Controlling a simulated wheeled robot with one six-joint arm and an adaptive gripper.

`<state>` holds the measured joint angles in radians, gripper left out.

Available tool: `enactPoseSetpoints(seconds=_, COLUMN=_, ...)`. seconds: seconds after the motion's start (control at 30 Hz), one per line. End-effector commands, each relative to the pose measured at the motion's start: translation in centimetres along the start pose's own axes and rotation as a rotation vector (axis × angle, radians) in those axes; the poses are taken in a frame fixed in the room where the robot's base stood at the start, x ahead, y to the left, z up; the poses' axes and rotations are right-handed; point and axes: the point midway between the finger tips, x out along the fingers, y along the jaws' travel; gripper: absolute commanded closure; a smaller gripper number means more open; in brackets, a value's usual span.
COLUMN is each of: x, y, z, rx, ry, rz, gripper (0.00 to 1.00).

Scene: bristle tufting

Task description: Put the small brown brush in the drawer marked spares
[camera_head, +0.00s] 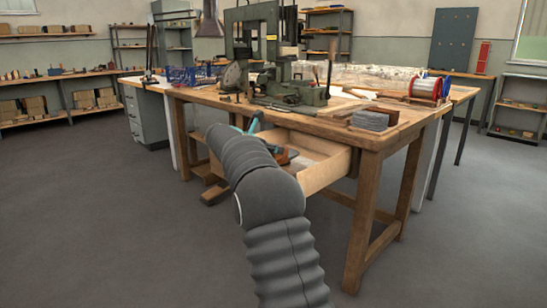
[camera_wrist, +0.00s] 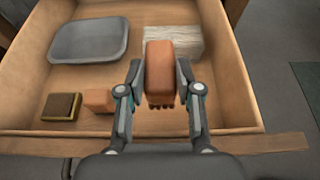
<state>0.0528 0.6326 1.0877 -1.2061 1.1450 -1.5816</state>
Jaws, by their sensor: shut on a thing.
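An orange-brown brush (camera_wrist: 160,70) with a row of dark bristles at its lower end is held between the two fingers of my gripper (camera_wrist: 160,82). The fingers press its left and right sides. In the wrist view, an open wooden drawer (camera_wrist: 228,78) lies under the brush; the brush seems to be above its floor, but the gap is hard to judge. In the head view, the drawer (camera_head: 328,171) is pulled out under the workbench, and my arm hides part of it. No drawer marking is readable.
The drawer holds a grey shallow tray (camera_wrist: 90,40), a pale block (camera_wrist: 186,40), a dark brown piece with a lighter border (camera_wrist: 62,106) and a small orange-brown block (camera_wrist: 99,99). The drawer's right part is bare. The wooden workbench (camera_head: 343,130) carries a green machine (camera_head: 262,50).

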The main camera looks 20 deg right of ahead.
Motion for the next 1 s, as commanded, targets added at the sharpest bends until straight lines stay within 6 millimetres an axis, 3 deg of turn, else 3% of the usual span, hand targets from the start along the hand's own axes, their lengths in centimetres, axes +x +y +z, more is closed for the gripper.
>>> enactPoseSetpoints(seconds=0.13, x=0.8, y=0.0, z=-1.9, rx=-0.002, ry=0.0, rz=0.0, gripper=1.0)
enactPoseSetpoints(seconds=0.97, x=1.3, y=0.0, z=-3.1, rx=-0.001, ry=0.001, rz=0.0, gripper=1.0)
enactPoseSetpoints(seconds=1.0, x=1.3, y=0.0, z=-3.1, rx=-0.001, ry=0.001, rz=-0.001, gripper=0.58)
